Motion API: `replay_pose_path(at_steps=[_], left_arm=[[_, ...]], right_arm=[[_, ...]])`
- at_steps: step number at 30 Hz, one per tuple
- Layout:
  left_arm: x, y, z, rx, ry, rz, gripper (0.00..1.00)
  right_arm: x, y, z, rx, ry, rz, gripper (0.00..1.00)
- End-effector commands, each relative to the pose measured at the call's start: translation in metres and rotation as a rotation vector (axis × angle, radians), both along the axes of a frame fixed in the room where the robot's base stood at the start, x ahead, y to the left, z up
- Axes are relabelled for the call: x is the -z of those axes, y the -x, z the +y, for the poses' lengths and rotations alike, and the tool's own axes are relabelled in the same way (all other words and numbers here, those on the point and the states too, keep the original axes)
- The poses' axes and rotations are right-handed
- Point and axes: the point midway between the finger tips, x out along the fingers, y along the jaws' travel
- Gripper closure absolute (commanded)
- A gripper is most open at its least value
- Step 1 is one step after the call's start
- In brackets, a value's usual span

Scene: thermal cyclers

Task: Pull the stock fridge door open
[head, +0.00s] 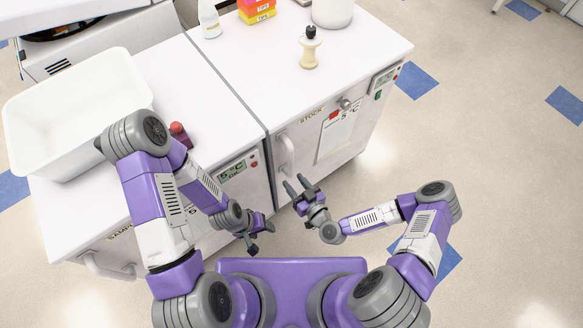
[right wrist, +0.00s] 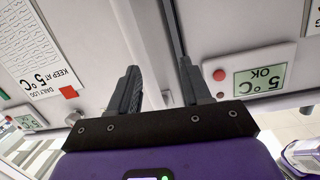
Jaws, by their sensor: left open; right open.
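The stock fridge (head: 368,139) is the right white cabinet, with a STOCK label. Its door looks shut in the head view. The pale door handle (head: 286,153) is upright near the door's left edge. My right gripper (head: 297,184) is open, its fingers pointing toward the fridge front near the handle's lower end. In the right wrist view, the open fingers (right wrist: 158,88) reach toward the fridge fronts and the dark seam. My left gripper (head: 259,238) is open and empty, low in front of the sample fridge.
The sample fridge (head: 105,237) adjoins on the left, with a white tub (head: 35,135) and a red-capped item (head: 179,132) on top. Floor at right is clear.

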Motion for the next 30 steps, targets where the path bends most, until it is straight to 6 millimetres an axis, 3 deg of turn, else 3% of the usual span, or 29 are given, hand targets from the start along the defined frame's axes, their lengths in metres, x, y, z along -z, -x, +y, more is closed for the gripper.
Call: replay_pose_path(at_steps=[1, 6, 18, 30], left_arm=[[0.010, 0.000, 0.000, 0.001, 0.000, 0.000, 0.41], [0.016, 0.000, 0.000, 0.001, 0.001, -0.001, 0.41], [0.028, 0.000, 0.000, 0.001, 0.001, -0.001, 0.41], [0.030, 0.000, 0.000, 0.001, 0.001, -0.001, 0.41]], right_arm=[[0.003, -0.007, -0.006, 0.051, -0.001, -0.069, 0.52], [-0.008, -0.021, -0.013, 0.128, 0.018, -0.190, 0.52], [-0.009, -0.073, 0.011, 0.125, 0.021, -0.192, 0.52], [-0.010, -0.084, 0.016, 0.124, 0.021, -0.188, 0.52]])
